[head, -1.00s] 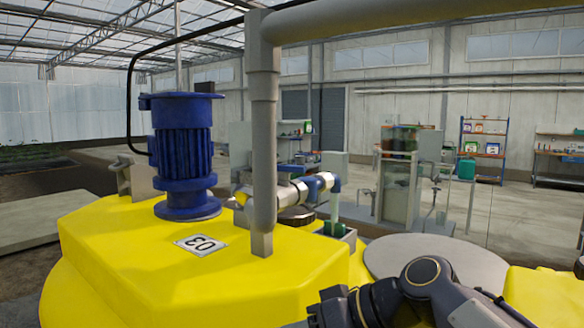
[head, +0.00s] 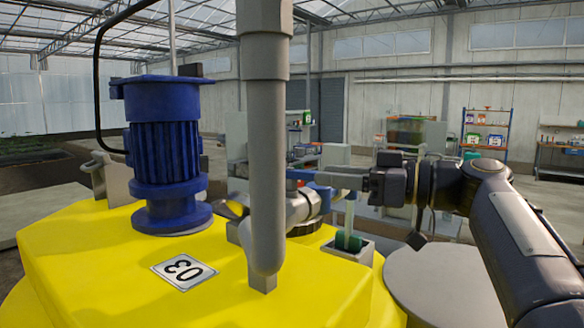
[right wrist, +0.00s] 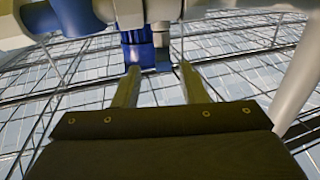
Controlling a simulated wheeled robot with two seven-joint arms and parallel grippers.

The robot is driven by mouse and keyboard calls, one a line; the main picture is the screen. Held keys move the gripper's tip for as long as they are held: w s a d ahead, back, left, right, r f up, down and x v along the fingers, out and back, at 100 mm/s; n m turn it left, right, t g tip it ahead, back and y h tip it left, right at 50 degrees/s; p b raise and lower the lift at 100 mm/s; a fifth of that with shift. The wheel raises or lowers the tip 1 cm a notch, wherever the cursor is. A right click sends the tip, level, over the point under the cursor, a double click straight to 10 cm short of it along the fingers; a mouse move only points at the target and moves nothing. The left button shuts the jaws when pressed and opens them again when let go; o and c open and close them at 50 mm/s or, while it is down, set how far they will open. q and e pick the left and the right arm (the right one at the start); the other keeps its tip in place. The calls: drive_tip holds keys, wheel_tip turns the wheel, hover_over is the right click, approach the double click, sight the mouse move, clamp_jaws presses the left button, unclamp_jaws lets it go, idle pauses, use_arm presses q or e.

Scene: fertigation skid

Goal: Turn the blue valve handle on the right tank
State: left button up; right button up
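The blue valve handle (head: 299,174) shows at the left end of my right gripper's fingers, above the metal valve body (head: 302,208) on the yellow tank (head: 110,255). My right gripper (head: 318,177) reaches in from the right at the height of the handle. The grey upright pipe hides part of the valve in the head view. My left gripper is not in view.
The thick grey upright pipe (head: 266,130) stands just left of the valve. A blue motor (head: 168,150) stands on the tank beside the label 03 (head: 184,271). A pale green pipe (head: 350,215) runs down right of the valve. Shelves (head: 484,130) stand far behind.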

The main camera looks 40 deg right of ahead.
sight(295, 170)
drive_tip(key=p+x, duration=0.2)
drive_tip(key=x, duration=0.4)
drive_tip(key=shift+a+r+p, duration=0.15)
drive_tip(key=shift+p, duration=0.15)
drive_tip(key=shift+w+a, duration=0.35)
drive_tip(key=shift+w, duration=0.05)
